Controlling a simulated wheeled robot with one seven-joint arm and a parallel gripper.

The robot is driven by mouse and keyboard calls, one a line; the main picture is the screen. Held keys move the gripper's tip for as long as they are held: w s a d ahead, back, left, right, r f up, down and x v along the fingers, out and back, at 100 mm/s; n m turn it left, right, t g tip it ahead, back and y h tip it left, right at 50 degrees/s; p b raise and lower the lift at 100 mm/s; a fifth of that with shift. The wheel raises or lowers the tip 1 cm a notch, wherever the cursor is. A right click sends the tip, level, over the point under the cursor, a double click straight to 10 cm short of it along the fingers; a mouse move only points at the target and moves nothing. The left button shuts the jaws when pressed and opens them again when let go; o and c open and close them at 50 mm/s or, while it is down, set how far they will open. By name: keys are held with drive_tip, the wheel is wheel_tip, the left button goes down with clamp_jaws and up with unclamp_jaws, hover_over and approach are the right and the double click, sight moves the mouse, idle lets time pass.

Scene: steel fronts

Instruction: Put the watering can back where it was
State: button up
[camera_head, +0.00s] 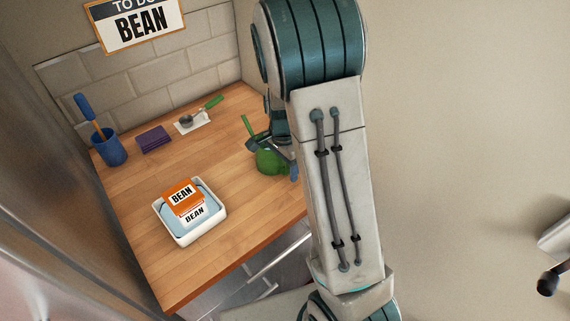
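A green watering can (268,163) is at the right side of the wooden counter, its thin spout pointing up and left. My arm hides its right part. My gripper (284,158) is beside or around the can, mostly hidden behind my own arm link. I cannot tell whether its fingers are closed on the can, or whether the can rests on the counter or is lifted.
The wooden counter (150,215) carries a white tray (200,236) with an orange BEAN box (181,193), a blue cup (108,149) holding a blue-handled brush, a purple sponge (153,138) and a green-handled spoon (205,109) on a white rest. The middle is clear. A tiled wall (165,75) stands behind.

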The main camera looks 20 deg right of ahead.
drive_tip(key=r, duration=1.1)
drive_tip(key=shift+w+a+r, duration=0.1)
drive_tip(key=shift+w+r, duration=0.1)
drive_tip(key=shift+r, duration=0.4)
drive_tip(key=shift+s+r, duration=0.25)
drive_tip(key=shift+r, duration=0.05)
drive_tip(key=s+a+r+n+t, duration=0.1)
drive_tip(key=s+r+n+t, duration=0.1)
drive_tip(key=s+n, duration=0.5)
drive_tip(key=s+a+r+n+t, duration=0.1)
drive_tip(key=s+r+n, duration=0.1)
drive_tip(key=s+n, duration=0.4)
drive_tip(key=shift+s+r+n+t, duration=0.25)
drive_tip(key=shift+s+n+t, duration=0.15)
drive_tip(key=shift+s, duration=2.4)
